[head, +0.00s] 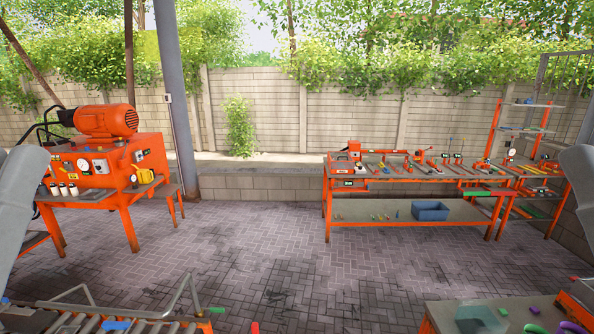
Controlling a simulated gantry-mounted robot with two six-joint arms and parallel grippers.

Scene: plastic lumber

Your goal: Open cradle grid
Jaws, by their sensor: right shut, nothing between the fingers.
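What looks like the cradle is a metal frame with parallel grey slats (40,318) at the bottom left, cut off by the picture's lower edge. A bent grey metal bar (183,294) rises at its right end, and another bent bar rises at its left. I cannot tell whether its grid is open or shut. Small blue and green pieces lie on or beside it. The fingers of both grippers are out of view.
An orange machine with a motor (106,120) stands at the left. An orange workbench (412,205) with tools and a blue bin (430,211) stands at the back right. Another table with a clear box (478,318) is at the bottom right. The paved floor (290,245) between is clear.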

